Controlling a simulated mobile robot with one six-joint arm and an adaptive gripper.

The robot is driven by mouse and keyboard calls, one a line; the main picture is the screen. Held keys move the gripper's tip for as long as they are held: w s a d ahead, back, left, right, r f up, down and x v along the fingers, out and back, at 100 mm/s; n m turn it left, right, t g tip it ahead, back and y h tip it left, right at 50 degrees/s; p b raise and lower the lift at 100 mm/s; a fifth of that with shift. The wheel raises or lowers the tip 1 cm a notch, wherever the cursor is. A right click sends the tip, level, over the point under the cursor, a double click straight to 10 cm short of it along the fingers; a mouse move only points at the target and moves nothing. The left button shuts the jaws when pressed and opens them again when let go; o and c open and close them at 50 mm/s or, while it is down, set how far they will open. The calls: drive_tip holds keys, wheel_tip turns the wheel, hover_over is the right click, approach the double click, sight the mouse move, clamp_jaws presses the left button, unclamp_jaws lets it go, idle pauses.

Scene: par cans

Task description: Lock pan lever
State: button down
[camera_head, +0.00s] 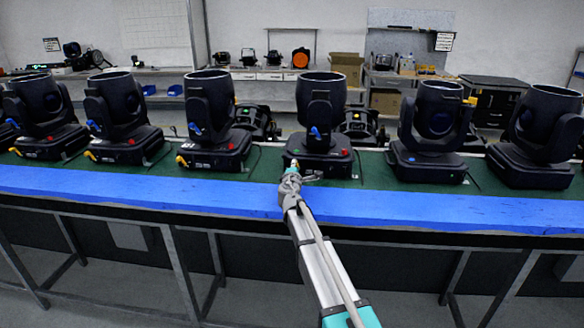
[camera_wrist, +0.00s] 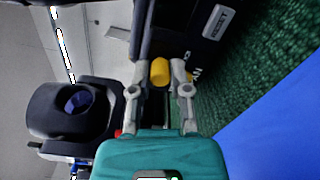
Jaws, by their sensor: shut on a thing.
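A black moving-head light (camera_head: 320,110) stands upright on the green bench top, in the middle of the row. Its base has a red button (camera_head: 346,152), and a blue lever (camera_head: 315,131) is on its yoke. My gripper (camera_head: 292,167) reaches the front left of this base. In the wrist view, my gripper (camera_wrist: 163,70) is shut on a small rounded yellow part (camera_wrist: 160,72) at the base. The fingers partly hide it, and I cannot tell whether it is the pan lever. A white-labelled base panel (camera_wrist: 215,20) shows above the fingers.
Similar lights stand on both sides, such as one on the left (camera_head: 210,115) and one on the right (camera_head: 432,125). A bright blue strip (camera_head: 150,195) runs along the bench front. The green surface (camera_wrist: 235,75) beside the fingers is clear.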

drive_tip(key=shift+w+d+f+m, duration=0.1)
drive_tip(key=shift+d+m, duration=0.15)
drive_tip(key=shift+m, duration=0.85)
drive_tip(key=c, duration=0.6)
unclamp_jaws()
drive_tip(key=s, duration=1.2)
drive_tip(key=shift+a, duration=0.2)
drive_tip(key=shift+s+f, duration=0.1)
